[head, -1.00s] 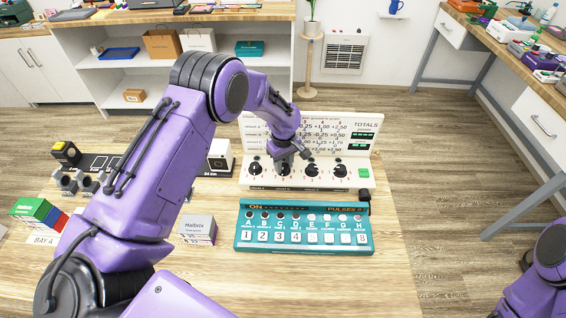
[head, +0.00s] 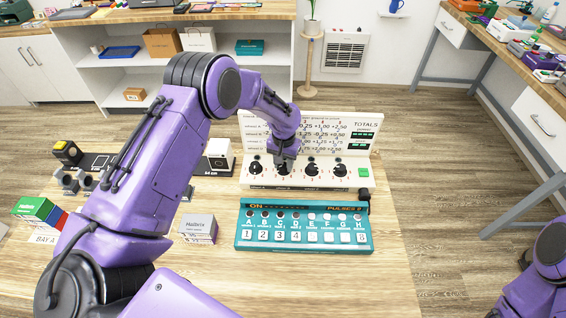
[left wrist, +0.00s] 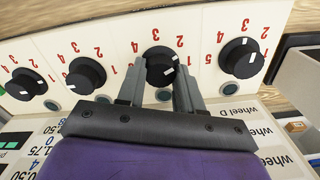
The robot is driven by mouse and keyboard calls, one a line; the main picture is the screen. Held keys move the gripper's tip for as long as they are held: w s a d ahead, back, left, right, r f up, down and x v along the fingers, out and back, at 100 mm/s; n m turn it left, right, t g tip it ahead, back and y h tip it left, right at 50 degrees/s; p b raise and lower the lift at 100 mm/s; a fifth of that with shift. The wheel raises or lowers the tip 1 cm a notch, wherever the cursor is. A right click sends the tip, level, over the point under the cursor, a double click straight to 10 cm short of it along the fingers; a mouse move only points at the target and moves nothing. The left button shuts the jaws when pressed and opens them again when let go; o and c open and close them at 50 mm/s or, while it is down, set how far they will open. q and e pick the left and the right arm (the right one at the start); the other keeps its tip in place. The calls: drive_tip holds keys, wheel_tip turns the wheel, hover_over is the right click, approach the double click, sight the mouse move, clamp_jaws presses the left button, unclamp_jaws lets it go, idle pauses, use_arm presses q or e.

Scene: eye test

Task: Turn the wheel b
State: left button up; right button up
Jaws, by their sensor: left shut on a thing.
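The white panel (head: 225,183) carries a row of black round wheels with red numbers. Wheel b (left wrist: 160,65) is second from the left in the head view and third from the left in the upside-down left wrist view. My left gripper (head: 284,163) reaches down onto it and mostly hides it in the head view. In the left wrist view the two grey fingers (left wrist: 159,82) stand on either side of wheel b, shut on it. A white mark shows on the knob. My right gripper is out of view; only part of that arm shows at bottom right.
Neighbouring wheels (left wrist: 242,58) and (left wrist: 85,75) sit close on either side. A teal box (head: 304,247) with numbered keys lies in front of the panel. A green button (head: 364,173) is at the panel's right.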

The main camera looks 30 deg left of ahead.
sight(283, 166)
use_arm(q)
drive_tip(key=m, duration=0.4)
drive_tip(key=shift+m, duration=0.4)
idle(0.4)
drive_tip(key=o, duration=1)
drive_tip(key=shift+o, duration=0.2)
wheel_tip(283, 166, up, 11)
drive_tip(key=b, duration=0.2)
drive_tip(key=shift+f, duration=0.2)
